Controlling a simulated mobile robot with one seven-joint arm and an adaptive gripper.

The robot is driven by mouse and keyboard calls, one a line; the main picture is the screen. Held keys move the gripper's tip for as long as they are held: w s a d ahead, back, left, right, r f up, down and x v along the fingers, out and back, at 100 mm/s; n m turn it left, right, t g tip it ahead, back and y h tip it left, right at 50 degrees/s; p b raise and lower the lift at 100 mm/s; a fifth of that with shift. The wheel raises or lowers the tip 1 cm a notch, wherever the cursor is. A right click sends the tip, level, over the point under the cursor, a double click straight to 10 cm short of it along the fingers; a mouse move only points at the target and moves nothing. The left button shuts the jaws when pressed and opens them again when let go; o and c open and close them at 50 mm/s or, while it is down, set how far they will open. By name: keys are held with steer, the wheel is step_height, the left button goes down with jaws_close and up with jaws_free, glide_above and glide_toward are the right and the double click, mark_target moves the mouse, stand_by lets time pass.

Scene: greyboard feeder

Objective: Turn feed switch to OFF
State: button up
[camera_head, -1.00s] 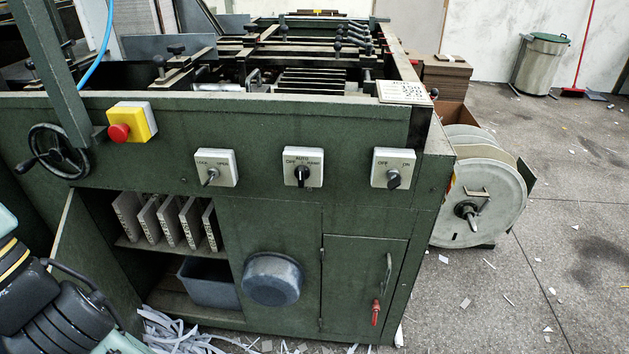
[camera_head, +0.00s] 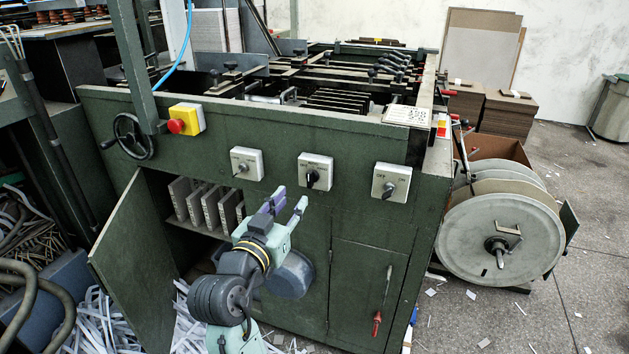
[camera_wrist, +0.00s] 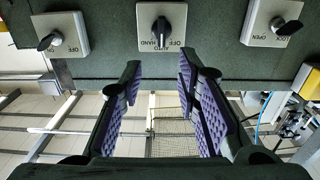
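Three switches on pale square plates sit in a row on the green machine front (camera_head: 255,130). The middle switch (camera_head: 314,175) has a black knob and OFF, AUTO and HAND labels; its knob looks roughly upright. The right switch (camera_head: 391,182) is marked OFF and ON, with a slanted knob. I cannot read which one is the feed switch. My gripper (camera_head: 290,197) is open and empty, below and left of the middle switch. In the upside-down wrist view, the middle switch (camera_wrist: 162,26) lies ahead of my open fingers (camera_wrist: 158,76), untouched; the OFF/ON switch (camera_wrist: 60,34) is at left.
A LOCK/OPEN key switch (camera_head: 246,164) is left of the middle one. A yellow box with a red button (camera_head: 186,119) and a handwheel (camera_head: 133,136) are farther left. A cabinet door (camera_head: 130,265) stands open at left. A large reel (camera_head: 500,235) is at right.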

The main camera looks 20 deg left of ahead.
mark_target(308, 175)
steer(key=w+p, duration=0.2)
steer(key=w, duration=0.8)
steer(key=shift+d, duration=0.1)
steer(key=shift+c, duration=0.5)
jaws_close()
